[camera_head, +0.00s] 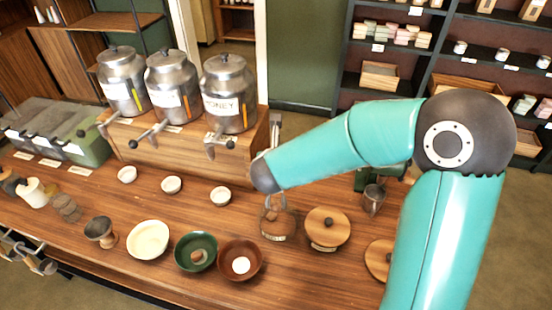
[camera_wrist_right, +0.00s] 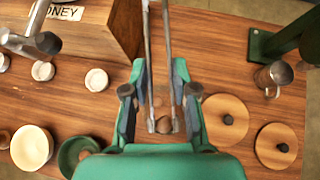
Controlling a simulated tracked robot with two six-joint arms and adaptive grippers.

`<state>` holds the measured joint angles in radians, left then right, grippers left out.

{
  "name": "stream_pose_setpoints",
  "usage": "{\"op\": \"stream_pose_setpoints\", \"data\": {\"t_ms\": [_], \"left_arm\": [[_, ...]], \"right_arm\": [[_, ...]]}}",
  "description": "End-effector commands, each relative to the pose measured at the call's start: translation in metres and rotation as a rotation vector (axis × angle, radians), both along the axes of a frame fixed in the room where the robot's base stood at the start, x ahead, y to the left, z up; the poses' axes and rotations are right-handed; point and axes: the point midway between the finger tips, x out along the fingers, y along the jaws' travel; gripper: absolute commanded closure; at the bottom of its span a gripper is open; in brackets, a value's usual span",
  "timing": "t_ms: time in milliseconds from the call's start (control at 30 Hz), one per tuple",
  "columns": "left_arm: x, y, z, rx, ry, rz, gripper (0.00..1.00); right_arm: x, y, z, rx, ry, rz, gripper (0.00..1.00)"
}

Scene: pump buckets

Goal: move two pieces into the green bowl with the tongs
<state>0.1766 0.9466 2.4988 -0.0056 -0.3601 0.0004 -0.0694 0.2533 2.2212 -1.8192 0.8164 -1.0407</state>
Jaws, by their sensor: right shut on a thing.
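The green bowl (camera_head: 183,262) stands on the counter with one brown piece (camera_head: 197,256) in it. Part of the green bowl also shows in the right wrist view (camera_wrist_right: 68,158). My right gripper (camera_wrist_right: 160,92) is shut on the metal tongs (camera_wrist_right: 149,60), whose two long arms run between its fingers. The tong tips reach down at a glass jar (camera_head: 277,224) with brown contents, right of the bowls. A brown piece (camera_wrist_right: 164,125) shows between the tips; I cannot tell if they grip it. My left gripper is not in view.
A brown bowl (camera_head: 256,270) with a white piece and a cream bowl (camera_head: 148,240) flank the green bowl. Wooden lids (camera_head: 327,227) and a metal jug (camera_head: 373,200) lie right. Metal dispensers (camera_head: 229,95) stand behind, with small white cups (camera_head: 220,196) in front.

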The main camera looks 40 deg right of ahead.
Motion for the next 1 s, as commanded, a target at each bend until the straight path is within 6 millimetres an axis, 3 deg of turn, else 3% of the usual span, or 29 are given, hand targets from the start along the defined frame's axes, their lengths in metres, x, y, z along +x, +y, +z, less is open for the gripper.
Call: {"op": "stream_pose_setpoints", "data": {"t_ms": [100, 267, 367, 500, 700, 833, 1000], "left_arm": [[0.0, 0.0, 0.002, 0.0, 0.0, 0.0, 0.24], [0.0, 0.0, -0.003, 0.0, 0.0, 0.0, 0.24], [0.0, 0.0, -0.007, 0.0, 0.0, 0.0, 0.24], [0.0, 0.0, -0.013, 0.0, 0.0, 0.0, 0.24], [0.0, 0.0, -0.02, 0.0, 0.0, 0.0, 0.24], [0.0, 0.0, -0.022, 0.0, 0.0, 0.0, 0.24], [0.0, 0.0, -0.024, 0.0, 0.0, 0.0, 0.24]], "right_arm": [[0.003, 0.004, 0.013, -0.002, -0.004, 0.007, 1.0], [0.02, 0.038, 0.004, 0.002, -0.002, 0.068, 1.0], [0.034, 0.07, -0.002, 0.005, -0.002, 0.122, 1.0], [0.052, 0.128, -0.011, 0.007, -0.001, 0.215, 1.0], [0.065, 0.208, -0.024, 0.005, -0.001, 0.335, 1.0], [0.066, 0.238, -0.028, 0.002, -0.001, 0.379, 1.0], [0.066, 0.252, -0.032, 0.002, 0.001, 0.4, 1.0]]}}
